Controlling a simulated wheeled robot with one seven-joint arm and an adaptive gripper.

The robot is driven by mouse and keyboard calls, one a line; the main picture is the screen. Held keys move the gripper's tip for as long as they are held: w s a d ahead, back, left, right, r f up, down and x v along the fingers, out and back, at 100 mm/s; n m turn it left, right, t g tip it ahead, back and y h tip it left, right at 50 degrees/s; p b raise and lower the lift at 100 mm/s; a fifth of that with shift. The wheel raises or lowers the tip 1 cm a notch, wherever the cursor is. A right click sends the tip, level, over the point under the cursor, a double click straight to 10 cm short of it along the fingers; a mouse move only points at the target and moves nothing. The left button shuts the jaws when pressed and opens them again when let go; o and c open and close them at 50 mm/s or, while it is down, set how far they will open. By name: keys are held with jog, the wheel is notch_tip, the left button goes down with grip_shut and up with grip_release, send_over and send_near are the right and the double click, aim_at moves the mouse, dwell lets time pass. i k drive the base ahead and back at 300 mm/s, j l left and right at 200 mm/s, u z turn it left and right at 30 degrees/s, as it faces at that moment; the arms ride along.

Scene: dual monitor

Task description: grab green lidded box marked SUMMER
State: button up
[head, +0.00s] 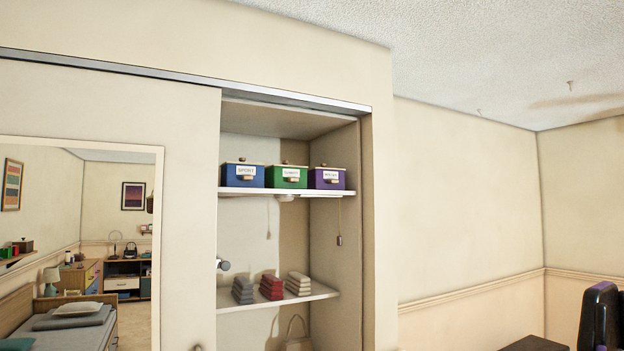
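The green lidded box (288,176) stands on the upper closet shelf (233,192) in the head view. It has a white label that seems to read SUMMER, though the letters are small, and a tan piece below the label. A blue lidded box (244,175) is close on its left and a purple lidded box (327,177) close on its right. All three sit upright near the shelf's front edge. My gripper is not in view.
A lower shelf (318,293) holds grey, red and beige folded stacks. A cord hangs below the upper shelf. A large mirror-like panel (155,250) on the left shows a bed and furniture. A dark chair-like object (598,318) stands at lower right.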

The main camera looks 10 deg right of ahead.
aim_at(275, 177)
jog(key=i+l+u, duration=0.35)
jog(key=i, duration=0.3)
jog(key=i+l+u, duration=0.35)
jog(key=i+l, duration=0.2)
jog(key=l, duration=0.2)
